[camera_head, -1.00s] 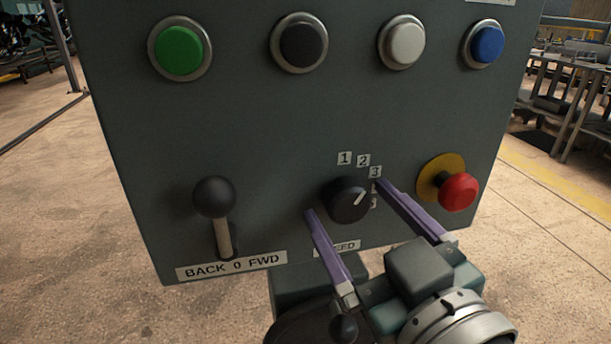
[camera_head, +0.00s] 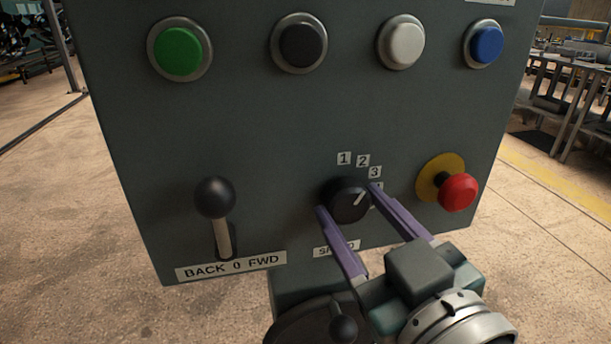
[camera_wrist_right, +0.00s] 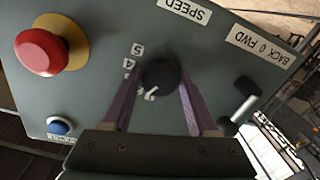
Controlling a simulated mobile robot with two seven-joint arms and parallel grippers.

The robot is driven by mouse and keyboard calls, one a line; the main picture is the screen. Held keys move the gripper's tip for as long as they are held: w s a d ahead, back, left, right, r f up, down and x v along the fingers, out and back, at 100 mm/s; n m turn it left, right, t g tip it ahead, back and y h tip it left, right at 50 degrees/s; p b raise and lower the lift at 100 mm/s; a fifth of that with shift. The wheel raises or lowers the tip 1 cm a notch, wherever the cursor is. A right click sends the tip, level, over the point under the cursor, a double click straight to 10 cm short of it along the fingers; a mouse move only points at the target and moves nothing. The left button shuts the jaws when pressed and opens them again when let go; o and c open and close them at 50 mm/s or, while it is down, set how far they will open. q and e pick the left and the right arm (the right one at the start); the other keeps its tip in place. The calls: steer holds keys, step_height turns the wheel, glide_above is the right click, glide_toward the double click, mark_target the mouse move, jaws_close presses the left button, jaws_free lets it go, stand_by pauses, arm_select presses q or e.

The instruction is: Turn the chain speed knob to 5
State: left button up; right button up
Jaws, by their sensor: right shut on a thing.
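The round black speed knob (camera_head: 345,201) sits low on the grey panel (camera_head: 330,110), above the SPEED label (camera_head: 336,249). Its white pointer line slants up and right, roughly toward the 3. The numbers 1, 2 and 3 show along its upper right; the lower ones are mostly hidden by a finger. In the right wrist view, the knob (camera_wrist_right: 159,75) is between the purple fingers, with 5 and 4 beside it. My right gripper (camera_head: 347,199) is shut on the knob, one finger on each side. My left gripper is not in view.
A black-knobbed lever (camera_head: 215,198) stands left of the knob above a BACK 0 FWD label (camera_head: 232,267). A red emergency button (camera_head: 458,192) on a yellow disc is close on the right. Green, black, white and blue buttons line the panel above.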

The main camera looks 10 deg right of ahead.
steer(key=m+p, duration=0.1)
steer(key=m, duration=0.7)
steer(key=shift+a+f+m+t+p, duration=0.1)
steer(key=shift+a+m+t+p, duration=0.05)
steer(key=shift+m+t+p, duration=0.2)
steer(key=m, duration=0.6)
steer(key=shift+a+m+h, duration=0.1)
steer(key=shift+m+h, duration=0.25)
steer(key=shift+h, duration=0.05)
steer(key=shift+m, duration=1.6)
steer(key=o, duration=1.4)
